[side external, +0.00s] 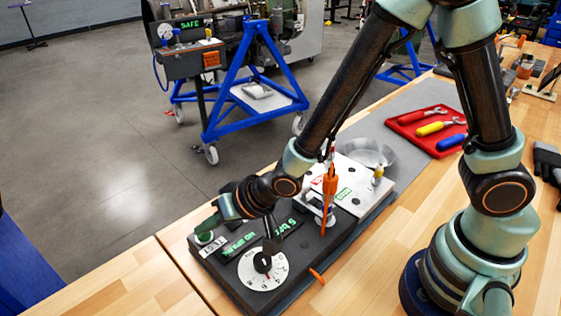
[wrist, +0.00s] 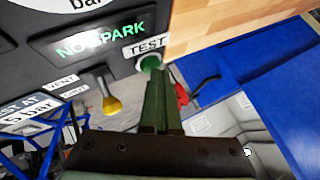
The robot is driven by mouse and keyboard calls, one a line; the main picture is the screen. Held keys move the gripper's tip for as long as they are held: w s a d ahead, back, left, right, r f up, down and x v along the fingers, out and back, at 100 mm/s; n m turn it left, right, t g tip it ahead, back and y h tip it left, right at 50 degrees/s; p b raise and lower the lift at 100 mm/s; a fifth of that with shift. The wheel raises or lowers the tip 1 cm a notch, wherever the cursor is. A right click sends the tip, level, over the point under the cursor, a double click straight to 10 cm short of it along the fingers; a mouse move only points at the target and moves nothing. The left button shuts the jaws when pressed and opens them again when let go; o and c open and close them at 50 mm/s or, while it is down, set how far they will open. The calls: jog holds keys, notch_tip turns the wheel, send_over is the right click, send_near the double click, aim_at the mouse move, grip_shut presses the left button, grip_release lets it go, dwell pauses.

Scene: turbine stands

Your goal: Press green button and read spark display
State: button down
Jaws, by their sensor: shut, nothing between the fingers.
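The green button (side external: 205,238) sits at the left end of the dark panel, beside a white TEST label (side external: 212,248). In the wrist view the green button (wrist: 150,63) shows just beyond my fingertips, under its TEST label (wrist: 145,46). My gripper (side external: 213,227) is shut and empty, with its tips right at the button. I cannot tell whether they touch or press it. In the wrist view my gripper (wrist: 155,75) partly covers the button. The spark display (wrist: 100,38) reads NO SPARK in green letters. It also shows upside down in the side view (side external: 238,241).
A round dial (side external: 263,268) with a black knob stands in front of the displays. A yellow-topped switch (wrist: 110,104) is near VENT labels. An orange-handled tool (side external: 329,190) stands upright on the panel. A red tray of tools (side external: 428,128) lies at the right. Bare wood (side external: 130,288) is free at left.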

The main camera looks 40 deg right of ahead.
aim_at(212, 238)
jog(key=shift+r, duration=3.05)
jog(key=s+d+r+n+h, duration=0.1)
jog(key=d+r+h, duration=0.1)
jog(key=d+r, duration=0.35)
jog(key=d+r+h, duration=0.1)
jog(key=d+r, duration=0.2)
jog(key=d, duration=0.6)
jog(key=s+d+r+n+g+h, duration=0.1)
jog(key=s+d+r+g+h, duration=0.1)
jog(key=s+d, duration=0.7)
jog(key=shift+s+d+r, duration=0.15)
jog(key=shift+d+r, duration=0.55)
jog(key=shift+d, duration=0.1)
